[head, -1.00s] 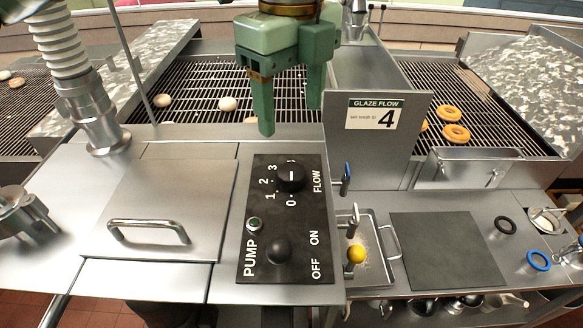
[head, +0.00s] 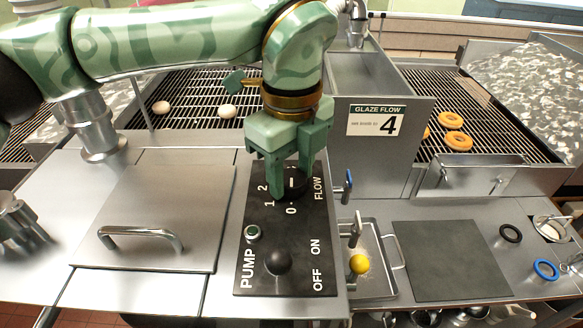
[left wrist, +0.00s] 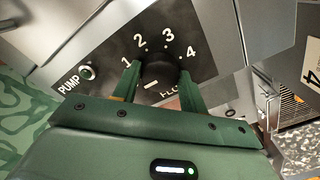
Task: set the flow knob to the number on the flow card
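The flow knob (head: 295,184) is a round black knob on the black control panel (head: 318,240), with numbers around it. It also shows in the left wrist view (left wrist: 160,70), with 1, 2, 3 and 4 on its far side. A short white mark shows on it; I cannot tell which number it points to. The flow card (head: 377,121) reads "GLAZE FLOW, set knob to 4". My left gripper (head: 290,180) points down at the knob, one finger on each side, very close; contact is unclear. In the left wrist view, the fingers (left wrist: 160,85) straddle the knob. My right gripper is not in view.
A handled lid (head: 150,205) lies left. A steel wall (head: 375,165) rises close behind on the right.

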